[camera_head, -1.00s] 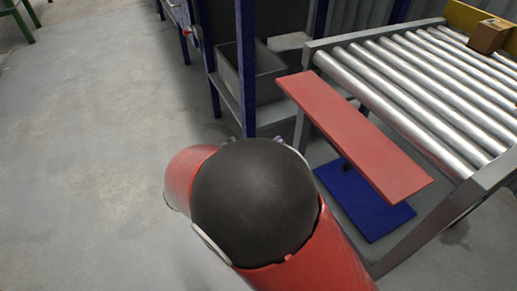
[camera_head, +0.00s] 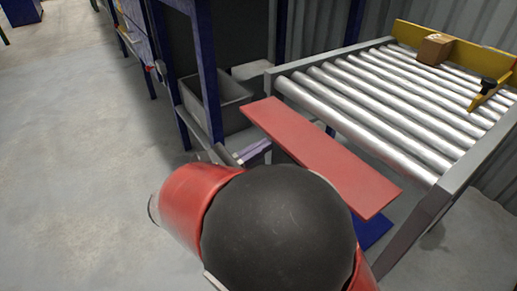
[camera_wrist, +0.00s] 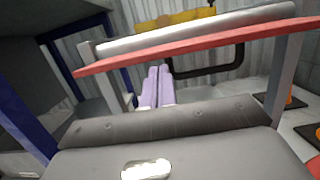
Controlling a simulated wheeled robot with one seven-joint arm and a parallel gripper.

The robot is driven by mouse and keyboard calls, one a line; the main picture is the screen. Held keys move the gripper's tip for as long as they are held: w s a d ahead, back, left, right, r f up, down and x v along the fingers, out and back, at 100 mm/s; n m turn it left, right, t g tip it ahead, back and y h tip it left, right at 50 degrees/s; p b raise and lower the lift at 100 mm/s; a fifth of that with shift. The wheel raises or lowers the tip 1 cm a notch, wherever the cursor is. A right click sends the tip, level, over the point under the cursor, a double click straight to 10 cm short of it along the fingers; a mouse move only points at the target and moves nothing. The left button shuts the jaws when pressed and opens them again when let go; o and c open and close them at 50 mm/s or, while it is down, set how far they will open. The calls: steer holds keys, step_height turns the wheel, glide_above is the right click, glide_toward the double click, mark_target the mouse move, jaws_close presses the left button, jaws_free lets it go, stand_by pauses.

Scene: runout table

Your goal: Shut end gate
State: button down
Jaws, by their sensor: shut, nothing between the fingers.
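The end gate is a long red panel (camera_head: 320,155) at the near end of the roller table (camera_head: 385,110). It sticks out from the table end, roughly flat, not upright across the rollers. In the wrist view the red panel (camera_wrist: 190,47) shows nearly edge-on, with a black U-shaped handle (camera_wrist: 207,72) below it. My gripper (camera_head: 262,146) shows pale purple fingers beside the panel's left end. In the wrist view my gripper (camera_wrist: 159,68) is shut and empty, its tips just below the panel's edge and left of the handle. I cannot tell whether they touch.
A small cardboard box (camera_head: 435,48) sits on the rollers by a yellow rail (camera_head: 470,57). A grey bin (camera_head: 222,97) stands in a blue-posted frame (camera_head: 208,70) left of the table. A blue plate (camera_head: 372,232) lies below the gate. Open floor (camera_head: 75,150) is on the left.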

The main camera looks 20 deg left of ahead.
steer(key=shift+r+g+y+p, duration=0.4)
steer(key=shift+r+g+p, duration=0.15)
steer(key=shift+p, duration=0.35)
